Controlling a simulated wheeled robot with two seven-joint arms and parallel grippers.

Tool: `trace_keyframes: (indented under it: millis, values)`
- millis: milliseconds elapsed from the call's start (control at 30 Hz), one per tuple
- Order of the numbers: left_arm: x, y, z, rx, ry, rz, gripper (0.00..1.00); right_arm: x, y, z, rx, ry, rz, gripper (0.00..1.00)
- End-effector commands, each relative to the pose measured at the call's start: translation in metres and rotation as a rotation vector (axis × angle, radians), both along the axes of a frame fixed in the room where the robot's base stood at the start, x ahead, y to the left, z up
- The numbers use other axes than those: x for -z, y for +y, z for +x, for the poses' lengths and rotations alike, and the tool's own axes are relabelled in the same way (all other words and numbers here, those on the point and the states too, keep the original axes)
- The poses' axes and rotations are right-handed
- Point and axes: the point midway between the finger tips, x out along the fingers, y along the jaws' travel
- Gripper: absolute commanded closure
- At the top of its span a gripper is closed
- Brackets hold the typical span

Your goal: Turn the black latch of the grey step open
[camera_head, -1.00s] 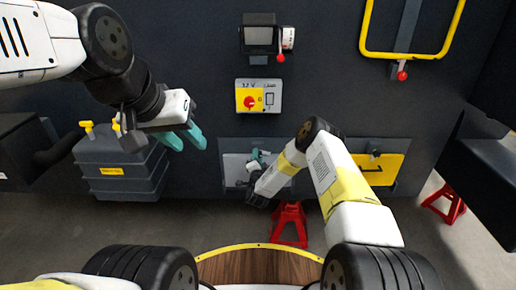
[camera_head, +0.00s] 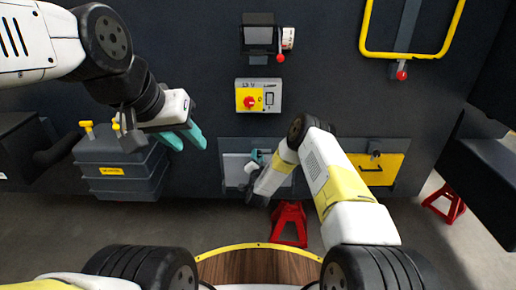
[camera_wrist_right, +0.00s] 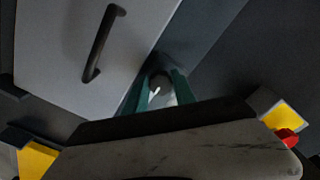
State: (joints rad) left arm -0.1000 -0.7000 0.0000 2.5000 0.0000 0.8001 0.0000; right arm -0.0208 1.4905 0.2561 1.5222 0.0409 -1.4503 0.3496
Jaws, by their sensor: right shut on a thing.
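The grey step (camera_head: 233,172) is a light grey panel low in the dark wall, partly hidden by my right arm. It also shows in the right wrist view, with a black bar handle (camera_wrist_right: 104,42) on it. My right gripper (camera_head: 260,157) is at the panel's upper edge. In the right wrist view its teal fingers (camera_wrist_right: 160,92) are shut on a small dark rounded piece with a white mark, seemingly the black latch (camera_wrist_right: 158,80). The latch's exact angle is unclear. My left gripper (camera_head: 184,137) is empty, fingers apart, before the wall at left.
A yellow panel (camera_head: 390,168) with a latch sits right of the grey step. A switch box (camera_head: 258,96) with a red knob is above it. A red jack stand (camera_head: 289,222) stands below. A grey container (camera_head: 120,170) is at left.

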Motion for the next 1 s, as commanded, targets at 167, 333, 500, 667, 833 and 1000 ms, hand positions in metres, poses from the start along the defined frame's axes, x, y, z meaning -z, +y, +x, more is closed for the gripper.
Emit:
trace_keyframes:
  millis: [167, 333, 500, 667, 833, 1000]
  values:
    - [0.000, 0.000, 0.000, 0.000, 0.000, 0.000, 0.64, 0.001, 0.000, 0.000, -0.001, 0.002, -0.001, 0.49]
    - [0.000, 0.000, 0.000, 0.000, 0.000, 0.000, 0.64, 0.001, 0.000, 0.000, 0.000, 0.001, -0.001, 0.47]
    - [0.000, 0.000, 0.000, 0.000, 0.000, 0.000, 0.64, 0.001, 0.000, -0.001, -0.001, 0.001, 0.000, 0.47]
    - [0.000, 0.000, 0.000, 0.000, 0.000, 0.000, 0.64, 0.001, 0.000, -0.018, -0.001, 0.004, 0.000, 0.47]
    - [0.000, 0.000, 0.000, 0.000, 0.000, 0.000, 0.64, 0.002, 0.000, -0.049, -0.001, 0.004, -0.001, 0.47]
    - [0.000, 0.000, 0.000, 0.000, 0.000, 0.000, 0.64, 0.001, 0.000, -0.071, -0.001, 0.004, -0.001, 0.47]
